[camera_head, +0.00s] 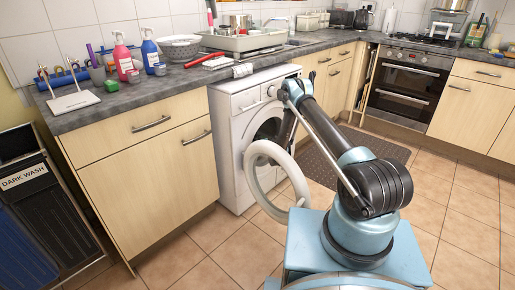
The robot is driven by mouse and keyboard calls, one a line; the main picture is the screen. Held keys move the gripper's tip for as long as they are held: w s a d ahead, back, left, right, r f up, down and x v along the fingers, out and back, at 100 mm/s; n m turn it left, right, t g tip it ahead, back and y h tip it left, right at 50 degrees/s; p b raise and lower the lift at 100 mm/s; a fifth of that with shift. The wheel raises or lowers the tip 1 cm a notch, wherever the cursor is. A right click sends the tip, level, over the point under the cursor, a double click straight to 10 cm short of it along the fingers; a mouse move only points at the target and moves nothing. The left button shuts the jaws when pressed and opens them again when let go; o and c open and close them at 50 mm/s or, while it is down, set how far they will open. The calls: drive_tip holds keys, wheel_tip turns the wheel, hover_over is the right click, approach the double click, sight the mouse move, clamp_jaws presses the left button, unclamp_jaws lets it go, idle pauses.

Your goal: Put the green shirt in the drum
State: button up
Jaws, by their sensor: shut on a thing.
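The white washing machine (228,139) stands under the worktop. Its round door (258,192) is swung open toward me. The dark drum opening (268,131) shows only in part, because my arm crosses in front of it. I see no green shirt anywhere in this view. The inside of the drum is too dark and covered to read.
The open door ring stands out into the floor space beside my arm. A dark mat (340,160) lies on the tiles right of the machine. Wooden cupboards (150,175) flank it. Laundry bins, one labelled DARK WASH (25,177), stand at far left.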

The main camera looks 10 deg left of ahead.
drive_tip(key=o, duration=1.3)
drive_tip(key=shift+d, duration=0.1)
